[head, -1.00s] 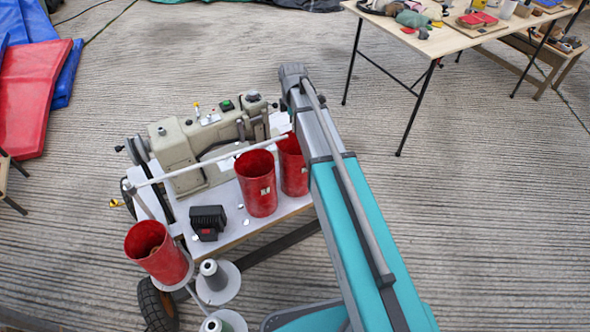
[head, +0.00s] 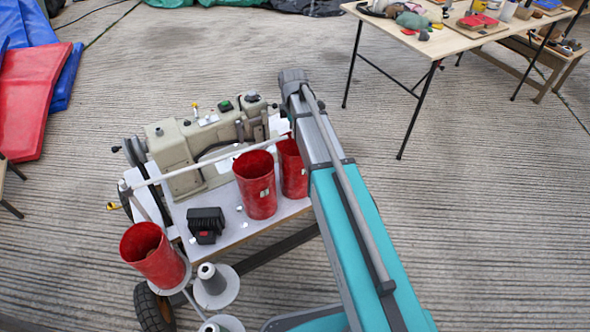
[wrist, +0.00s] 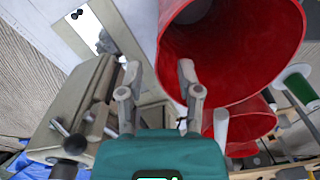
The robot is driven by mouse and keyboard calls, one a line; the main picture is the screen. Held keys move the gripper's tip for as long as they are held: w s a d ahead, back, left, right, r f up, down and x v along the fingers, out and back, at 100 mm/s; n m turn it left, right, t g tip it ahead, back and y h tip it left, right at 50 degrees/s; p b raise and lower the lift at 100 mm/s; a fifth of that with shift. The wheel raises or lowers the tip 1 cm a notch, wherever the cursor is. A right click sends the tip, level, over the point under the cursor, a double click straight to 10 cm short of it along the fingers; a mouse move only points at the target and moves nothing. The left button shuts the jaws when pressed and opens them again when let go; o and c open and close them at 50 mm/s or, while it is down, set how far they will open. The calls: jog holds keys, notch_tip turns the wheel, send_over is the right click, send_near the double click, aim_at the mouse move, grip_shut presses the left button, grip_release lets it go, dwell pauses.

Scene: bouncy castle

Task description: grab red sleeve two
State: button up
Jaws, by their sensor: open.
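Three red open-topped sleeves show in the head view. One (head: 157,260) stands tilted in the picture on a grey disc at the lower left. Another (head: 258,192) stands on the white sewing table, and a third (head: 294,172) is just right of it, partly hidden by my arm. Their small labels are too small to read, so I cannot tell which is sleeve two. In the wrist view, my gripper (wrist: 158,85) is open and empty. My gripper is hidden in the head view.
A beige sewing machine (head: 185,150) fills the back of the white table (head: 215,228). A black box (head: 206,222) and a pale rail (head: 215,165) are near the sleeves. Thread cones (head: 212,280) stand at lower left. A wooden worktable (head: 435,45) is at upper right, with clear floor before it.

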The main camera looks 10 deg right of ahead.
notch_tip(320, 180, down, 4)
jog(key=b, duration=0.3)
jog(key=shift+r, duration=0.1)
dwell(0.6)
grip_shut()
